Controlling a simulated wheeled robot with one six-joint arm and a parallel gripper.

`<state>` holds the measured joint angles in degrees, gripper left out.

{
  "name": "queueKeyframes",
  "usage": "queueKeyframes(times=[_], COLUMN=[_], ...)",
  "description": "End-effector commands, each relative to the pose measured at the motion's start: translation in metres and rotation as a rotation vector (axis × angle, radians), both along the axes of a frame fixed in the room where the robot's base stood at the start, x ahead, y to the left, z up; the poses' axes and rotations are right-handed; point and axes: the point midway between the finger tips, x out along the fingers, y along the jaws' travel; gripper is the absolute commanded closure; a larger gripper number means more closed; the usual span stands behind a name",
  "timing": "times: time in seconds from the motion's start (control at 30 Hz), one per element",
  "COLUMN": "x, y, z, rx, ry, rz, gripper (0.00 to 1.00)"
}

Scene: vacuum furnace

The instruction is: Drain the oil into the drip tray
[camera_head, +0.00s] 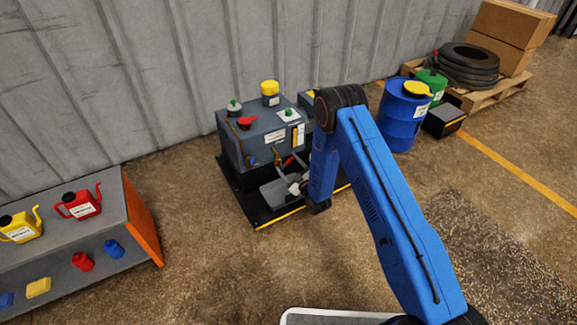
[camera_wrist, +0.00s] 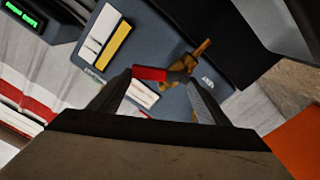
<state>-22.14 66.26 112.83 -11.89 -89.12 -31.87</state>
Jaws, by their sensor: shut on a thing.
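The grey pump unit (camera_head: 240,150) stands against the wall on a black base with a yellow front edge (camera_head: 282,216). A brass drain valve (camera_wrist: 199,54) with a red handle (camera_wrist: 149,73) sits on its front face; the brass part also shows small in the head view (camera_head: 277,156). My gripper (camera_wrist: 163,79) is shut on the red handle, with a finger on either side. A grey tray-like piece (camera_head: 273,194) lies on the base below the valve, partly hidden by my gripper and arm. No oil stream can be made out.
A yellow cap (camera_head: 270,88) and a red cap (camera_head: 246,122) top the unit. A workbench (camera_head: 140,207) with oil cans stands left. A blue drum (camera_head: 400,118) and a loaded pallet (camera_head: 500,94) stand right. The floor between is clear.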

Motion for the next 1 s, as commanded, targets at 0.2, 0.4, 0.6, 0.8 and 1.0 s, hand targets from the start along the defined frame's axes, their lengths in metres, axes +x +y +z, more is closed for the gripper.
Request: queueKeyframes(times=[0.2, 0.4, 0.6, 0.8, 1.0], x=[-0.001, -0.001, -0.001, -0.010, -0.039], y=[0.000, 0.000, 0.000, -0.007, -0.027], z=[-0.001, -0.001, -0.001, -0.001, -0.001], rx=[-0.001, 0.000, 0.000, 0.000, -0.001], ry=[0.003, 0.002, 0.002, 0.002, 0.003], rz=[0.001, 0.001, 0.000, 0.000, -0.001], gripper=[0.70, 0.11, 0.11, 0.11, 0.11])
